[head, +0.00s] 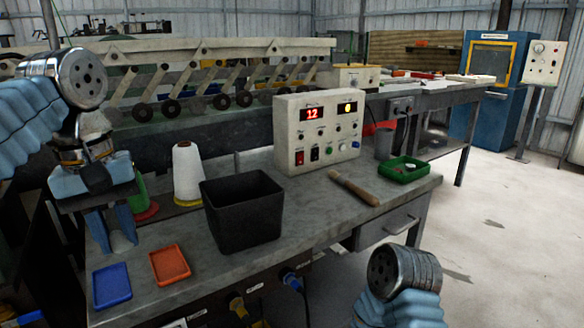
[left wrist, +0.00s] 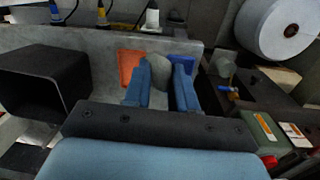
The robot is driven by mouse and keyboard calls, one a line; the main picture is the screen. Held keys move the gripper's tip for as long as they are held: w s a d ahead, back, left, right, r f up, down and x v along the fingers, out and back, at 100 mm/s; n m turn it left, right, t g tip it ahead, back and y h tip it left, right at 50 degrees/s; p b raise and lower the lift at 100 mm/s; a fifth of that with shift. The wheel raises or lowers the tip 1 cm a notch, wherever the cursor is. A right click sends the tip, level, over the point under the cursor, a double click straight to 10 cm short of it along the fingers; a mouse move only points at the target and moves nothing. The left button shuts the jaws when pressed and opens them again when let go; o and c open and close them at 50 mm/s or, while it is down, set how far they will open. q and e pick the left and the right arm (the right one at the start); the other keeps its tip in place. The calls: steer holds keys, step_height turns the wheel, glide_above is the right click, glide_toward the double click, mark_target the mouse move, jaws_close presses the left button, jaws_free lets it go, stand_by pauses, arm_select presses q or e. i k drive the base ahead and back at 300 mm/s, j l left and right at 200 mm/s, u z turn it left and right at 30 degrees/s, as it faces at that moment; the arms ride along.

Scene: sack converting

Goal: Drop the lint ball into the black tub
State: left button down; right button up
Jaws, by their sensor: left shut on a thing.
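My left gripper (head: 112,232) is shut on the grey lint ball (head: 118,241) and holds it above the left part of the bench. In the left wrist view the lint ball (left wrist: 160,74) sits between the two blue fingers (left wrist: 161,85). The black tub (head: 243,232) stands upright on the bench, to the right of my left gripper and apart from it. The tub (left wrist: 38,85) also shows at the left of the left wrist view. Part of my right arm shows at the lower right in the head view, but its gripper fingers are out of view.
A blue tray (head: 112,285) and an orange tray (head: 169,264) lie before the tub. A white thread cone (head: 187,172) stands behind it. A control box (head: 318,131), a wooden-handled tool (head: 354,188) and a green tray (head: 404,169) are to the right.

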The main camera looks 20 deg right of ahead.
mark_target(262, 236)
steer(key=i+l+z, duration=0.35)
steer(key=i+l+u, duration=0.1)
steer(key=l+u, duration=0.1)
steer(key=l, duration=0.25)
steer(key=l+z, duration=0.25)
steer(key=k+l, duration=0.05)
steer(key=l, duration=0.05)
